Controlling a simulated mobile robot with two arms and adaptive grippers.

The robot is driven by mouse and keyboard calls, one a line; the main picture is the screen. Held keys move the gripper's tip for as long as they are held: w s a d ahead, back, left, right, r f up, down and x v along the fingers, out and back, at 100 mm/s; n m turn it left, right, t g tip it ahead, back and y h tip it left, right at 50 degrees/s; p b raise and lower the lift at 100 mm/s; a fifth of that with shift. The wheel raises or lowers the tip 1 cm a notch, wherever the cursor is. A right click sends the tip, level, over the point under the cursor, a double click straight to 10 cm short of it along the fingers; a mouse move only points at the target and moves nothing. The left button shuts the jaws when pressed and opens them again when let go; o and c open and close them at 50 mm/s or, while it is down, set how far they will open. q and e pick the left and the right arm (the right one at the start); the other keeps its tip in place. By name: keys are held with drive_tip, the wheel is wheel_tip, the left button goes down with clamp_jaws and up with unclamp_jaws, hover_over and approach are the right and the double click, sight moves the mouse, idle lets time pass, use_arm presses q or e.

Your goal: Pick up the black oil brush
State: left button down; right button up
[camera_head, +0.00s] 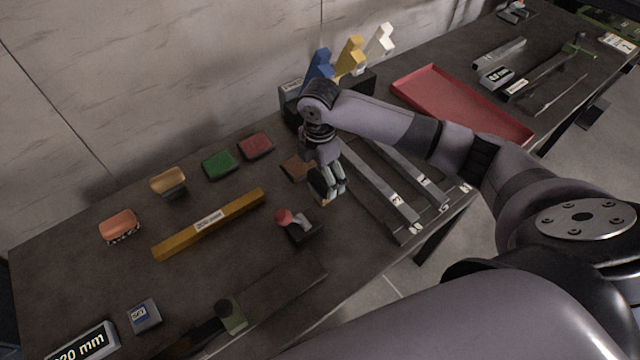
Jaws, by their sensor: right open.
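My right gripper (332,198) points down over the middle of the dark table, its fingers apart. A small dark block with a tan lower edge (318,187) is at the left side of its fingers. This may be the black oil brush, but the fingers partly cover it and I cannot be sure. I cannot tell whether the fingers touch it. My left gripper is out of view.
A brown block (296,167), a red block (255,146) and a green block (219,163) lie left of the gripper. A red-knobbed black piece (297,226) stands in front. Metal bars (382,190) and a red tray (462,104) lie right.

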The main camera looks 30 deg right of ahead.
sight(320, 177)
drive_tip(key=f, duration=0.2)
drive_tip(key=f+p, duration=0.1)
drive_tip(key=f, duration=0.1)
drive_tip(key=shift+w+d+f, duration=0.15)
drive_tip(key=shift+d+f, duration=0.05)
drive_tip(key=shift+f, duration=0.05)
drive_tip(key=c, duration=1.4)
drive_tip(key=shift+r, duration=0.1)
wheel_tip(320, 177, up, 20)
drive_tip(key=b, duration=0.2)
drive_tip(key=shift+b, duration=0.35)
